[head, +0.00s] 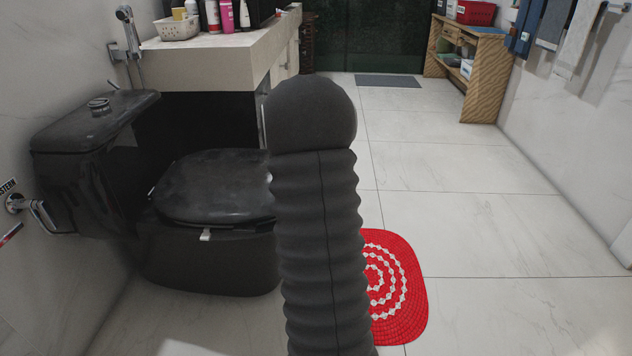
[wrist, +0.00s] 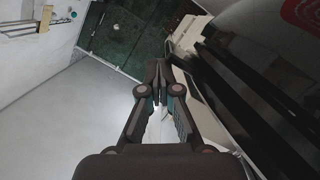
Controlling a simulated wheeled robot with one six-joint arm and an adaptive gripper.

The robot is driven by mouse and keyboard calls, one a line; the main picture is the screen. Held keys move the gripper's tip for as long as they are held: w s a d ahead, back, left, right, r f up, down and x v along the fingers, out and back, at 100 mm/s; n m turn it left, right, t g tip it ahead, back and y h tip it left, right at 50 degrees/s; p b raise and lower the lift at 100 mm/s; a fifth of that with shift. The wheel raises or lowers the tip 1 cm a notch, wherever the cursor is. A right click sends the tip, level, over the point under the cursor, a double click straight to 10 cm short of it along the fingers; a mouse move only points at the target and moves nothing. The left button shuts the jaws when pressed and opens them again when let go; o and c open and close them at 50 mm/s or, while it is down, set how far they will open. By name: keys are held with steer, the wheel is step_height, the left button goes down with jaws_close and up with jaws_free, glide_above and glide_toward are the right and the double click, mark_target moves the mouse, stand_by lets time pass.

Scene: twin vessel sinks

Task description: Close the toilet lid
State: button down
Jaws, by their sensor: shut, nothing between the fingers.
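The black toilet (head: 205,262) stands at the left in the head view, its tank (head: 95,125) against the left wall. Its lid (head: 215,187) lies flat and down over the bowl. A small pale tab (head: 206,235) shows at its front edge. My dark ribbed arm hides the toilet's right end. My gripper (wrist: 158,72) shows in the wrist view with its fingertips together and nothing between them. It does not show in the head view, so its distance from the lid is unclear. A dark glossy surface (wrist: 262,50) fills the wrist view's right side; I cannot tell what it is.
A counter (head: 205,62) with a basket (head: 178,28) and bottles stands behind the toilet. A red and white rug (head: 400,285) lies on the floor right of my arm. A wooden shelf (head: 480,75) and hanging towels (head: 580,35) are at the far right.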

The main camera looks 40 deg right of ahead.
steer(key=shift+s+f, duration=0.2)
steer(key=shift+f, duration=0.3)
steer(key=shift+s+f, duration=0.2)
steer(key=shift+f, duration=0.25)
steer(key=shift+r, duration=0.1)
steer(key=s+a+r, duration=0.5)
steer(key=a+r, duration=0.2)
steer(key=r, duration=0.1)
steer(key=shift+s+p, duration=0.3)
steer(key=shift+s, duration=0.1)
